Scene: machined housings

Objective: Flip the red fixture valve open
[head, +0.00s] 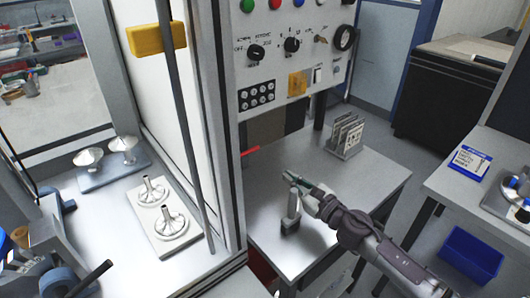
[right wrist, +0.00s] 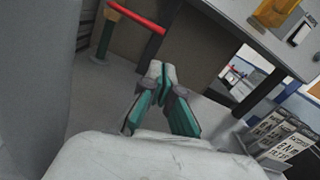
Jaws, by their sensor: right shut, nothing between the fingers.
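The red valve lever (head: 250,151) shows in the head view as a short bar. It sticks out past the machine's door frame, which hides the rest of the valve. In the right wrist view the red lever (right wrist: 136,18) slants across the upper left, beside an upright post with a wooden-coloured band (right wrist: 107,30). My right gripper (head: 290,177) is over the small grey table, to the right of and nearer than the lever. In the right wrist view its fingertips (right wrist: 159,70) are together and empty, below the lever and apart from it. My left gripper is not in view.
The control panel (head: 290,50) hangs above the lever. A rack of upright plates (head: 346,134) stands at the table's back right. A grey upright piece (head: 291,210) shows under my right gripper. The machine's door frame (head: 228,190) borders the table on the left. The table's front is clear.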

